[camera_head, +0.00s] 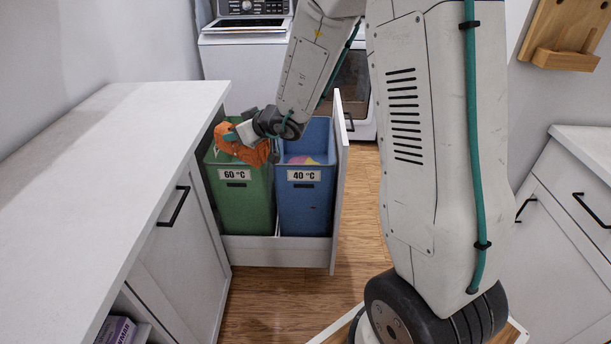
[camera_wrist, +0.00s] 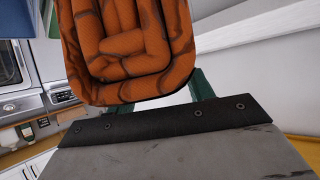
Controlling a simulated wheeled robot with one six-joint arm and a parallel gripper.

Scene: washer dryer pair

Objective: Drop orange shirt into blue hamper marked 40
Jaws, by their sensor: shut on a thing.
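The orange shirt (camera_head: 240,146) is bunched up in my gripper (camera_head: 236,134), above the green hamper marked 60 °C (camera_head: 245,205). My gripper is shut on the shirt. In the wrist view the orange shirt (camera_wrist: 128,45), with dark markings, fills the top middle and hides most of the fingers. The blue hamper marked 40 °C (camera_head: 304,208) stands directly to the right of the green one. Something pink and yellow shows inside the blue hamper. The shirt hangs over the green hamper's front rim; whether it touches the rim I cannot tell.
Both hampers stand in a pulled-out white drawer (camera_head: 275,251) with a tall front panel on the right. A white counter (camera_head: 130,140) runs along the left. A white washer (camera_head: 245,60) stands behind. More cabinets (camera_head: 575,190) are at the right. Wooden floor shows between.

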